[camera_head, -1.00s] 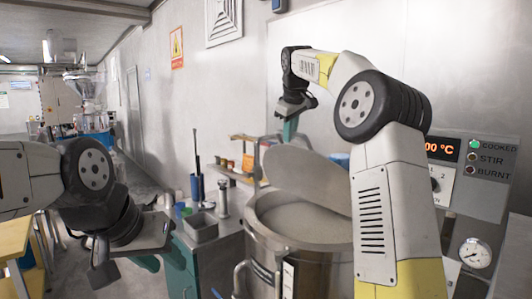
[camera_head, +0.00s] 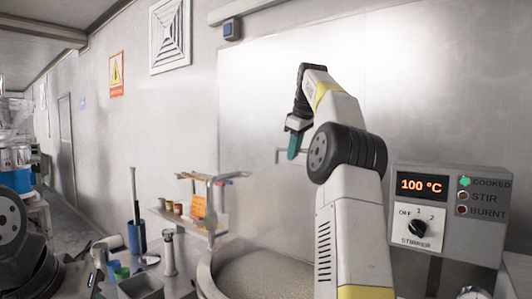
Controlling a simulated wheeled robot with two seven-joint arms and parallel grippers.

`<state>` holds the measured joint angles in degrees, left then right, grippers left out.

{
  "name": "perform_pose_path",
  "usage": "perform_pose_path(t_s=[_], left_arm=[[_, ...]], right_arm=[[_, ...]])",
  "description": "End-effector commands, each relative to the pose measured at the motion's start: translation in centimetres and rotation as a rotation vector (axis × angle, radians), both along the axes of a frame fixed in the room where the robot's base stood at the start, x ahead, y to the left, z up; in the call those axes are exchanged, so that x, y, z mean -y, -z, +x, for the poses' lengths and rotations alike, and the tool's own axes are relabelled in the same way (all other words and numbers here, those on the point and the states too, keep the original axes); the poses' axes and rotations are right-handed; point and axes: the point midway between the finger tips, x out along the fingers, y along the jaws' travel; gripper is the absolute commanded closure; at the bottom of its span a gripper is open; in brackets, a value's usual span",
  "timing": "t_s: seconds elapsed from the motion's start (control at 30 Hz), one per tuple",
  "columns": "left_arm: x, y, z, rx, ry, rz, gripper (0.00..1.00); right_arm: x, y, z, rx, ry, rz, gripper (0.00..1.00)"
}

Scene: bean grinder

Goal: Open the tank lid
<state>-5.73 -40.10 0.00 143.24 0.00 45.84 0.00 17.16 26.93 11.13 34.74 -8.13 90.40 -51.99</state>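The tank (camera_head: 206,275) is at the bottom centre, cut off by the frame edge. Its mouth shows uncovered, with a beige grainy content (camera_head: 265,275) inside. The tilted grey lid disc is no longer distinct against the pale metal wall, so I cannot tell its outline. A thin metal handle-like bar (camera_head: 283,156) shows beside my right gripper. My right gripper (camera_head: 294,146) is raised above and behind the tank, with teal fingertips pointing down. Its finger gap is not clear. My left arm is at the lower left edge, and its gripper is out of view.
A control box (camera_head: 445,215) reading 100 °C stands at the right, with a green lamp by COOKED. A small shelf (camera_head: 185,222) with jars is left of the tank. A blue holder (camera_head: 137,237) and a metal bin (camera_head: 140,288) are at the lower left.

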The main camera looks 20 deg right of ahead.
Motion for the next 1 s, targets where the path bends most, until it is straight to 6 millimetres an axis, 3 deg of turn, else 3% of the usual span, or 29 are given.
perform_pose_path(t_s=[0.47, 0.5, 0.6, 1.0], left_arm=[[0.00, -0.01, -0.01, 0.000, 0.000, 0.000, 0.64], [0.00, -0.01, -0.01, 0.000, 0.000, 0.000, 0.64], [0.00, -0.01, -0.01, 0.000, 0.000, 0.000, 0.64], [0.00, 0.00, 0.00, 0.000, 0.000, 0.000, 0.64]], right_arm=[[0.55, 0.00, -0.01, 0.001, -0.001, -0.001, 1.00], [0.54, -0.02, -0.01, 0.001, -0.001, -0.001, 0.83], [0.53, -0.02, -0.01, 0.001, -0.001, -0.001, 0.65], [0.52, -0.35, -0.09, 0.003, -0.001, -0.001, 0.65]])
